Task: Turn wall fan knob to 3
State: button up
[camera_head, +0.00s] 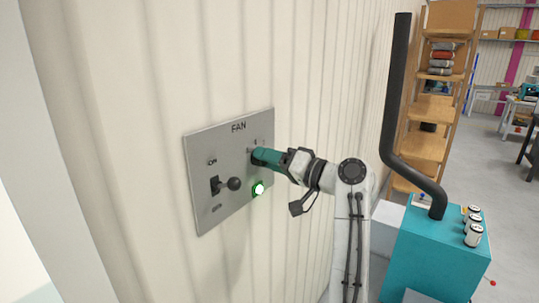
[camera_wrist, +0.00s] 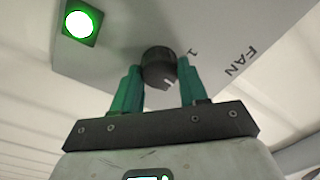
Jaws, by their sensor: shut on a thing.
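A grey wall panel (camera_head: 207,146) marked FAN is mounted on the pale ribbed wall. My gripper (camera_head: 256,156) reaches the panel's right part and covers the knob in the head view. In the wrist view, the dark round knob (camera_wrist: 157,66) sits between the teal fingers of my gripper (camera_wrist: 159,75), which is shut on it. A digit 1 (camera_wrist: 193,52) is printed beside the knob. Other digits are hidden or too small to read. A pale notch shows at the knob's near edge; I cannot tell which number the knob points to.
A lit green lamp (camera_head: 259,188) sits below my gripper on the panel. A switch (camera_head: 215,185) by the OFF mark and a dark ball handle (camera_head: 234,184) are left of it. A teal cabinet (camera_head: 430,255) with cans and a wooden shelf (camera_head: 430,115) stand right.

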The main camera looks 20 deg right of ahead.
jog(key=shift+f+m+p, duration=0.1)
jog(key=shift+m+p, duration=2.5)
jog(key=shift+m, duration=1.7)
jog(key=o, duration=1.1)
jog(key=shift+c, duration=0.2)
jog(key=b+v, duration=0.3)
jog(key=v, duration=0.7)
jog(key=shift+s, duration=0.4)
jog(key=shift+d+f, duration=0.15)
jog(key=shift+d, duration=0.05)
